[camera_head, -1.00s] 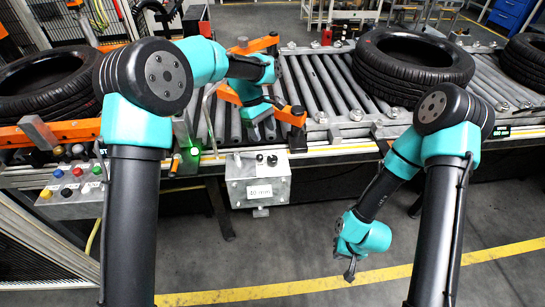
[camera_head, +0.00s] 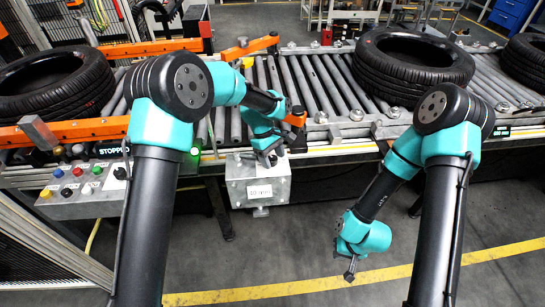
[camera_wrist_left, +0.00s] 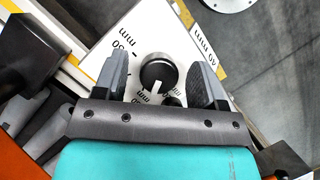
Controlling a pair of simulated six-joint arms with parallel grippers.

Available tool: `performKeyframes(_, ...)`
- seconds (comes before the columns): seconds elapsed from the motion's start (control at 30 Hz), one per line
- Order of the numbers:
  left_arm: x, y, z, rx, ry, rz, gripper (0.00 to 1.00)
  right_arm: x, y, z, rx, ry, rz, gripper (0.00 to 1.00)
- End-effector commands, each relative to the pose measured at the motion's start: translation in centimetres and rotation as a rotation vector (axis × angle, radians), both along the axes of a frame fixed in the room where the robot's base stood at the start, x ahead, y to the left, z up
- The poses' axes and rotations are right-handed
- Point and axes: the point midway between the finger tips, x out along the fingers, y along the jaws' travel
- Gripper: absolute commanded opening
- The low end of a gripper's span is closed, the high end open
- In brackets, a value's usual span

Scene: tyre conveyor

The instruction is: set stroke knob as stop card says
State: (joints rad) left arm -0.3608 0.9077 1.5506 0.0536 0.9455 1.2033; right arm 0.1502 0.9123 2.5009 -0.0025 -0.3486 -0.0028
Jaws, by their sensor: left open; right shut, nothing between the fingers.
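The stroke knob (camera_wrist_left: 158,72) is round and black with a white pointer mark, seen in the left wrist view. The mark points toward the bottom of that picture, slightly left. The knob stands on a white dial plate (camera_wrist_left: 135,55) with mm markings, one reading 50. The stop card (camera_head: 260,191), on the front of the grey box (camera_head: 235,183), appears to read 40 mm. My left gripper (camera_wrist_left: 158,78) is open, with a finger on either side of the knob and gaps visible. In the head view it (camera_head: 271,158) hides the knob. My right gripper (camera_head: 350,273) is shut and empty above the floor.
A smaller dark round part (camera_wrist_left: 171,102) sits beside the knob, partly hidden by my gripper. A button panel (camera_head: 85,190) is left of the box. Behind are the roller conveyor (camera_head: 320,85), tyres (camera_head: 412,62) and orange guide arms (camera_head: 90,131).

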Motion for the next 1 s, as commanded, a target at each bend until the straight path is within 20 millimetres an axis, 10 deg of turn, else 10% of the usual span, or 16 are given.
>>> performKeyframes(0.57, 0.01, 0.01, 0.05, 0.000, 0.000, 0.000, 0.16, 0.00, 0.00, 0.00, 0.000, 0.000, 0.000, 0.00)
performKeyframes(1.0, 0.04, 0.00, 0.05, 0.001, -0.001, -0.222, 0.16, 0.00, 0.00, 0.00, 0.000, 0.000, 0.000, 0.00)
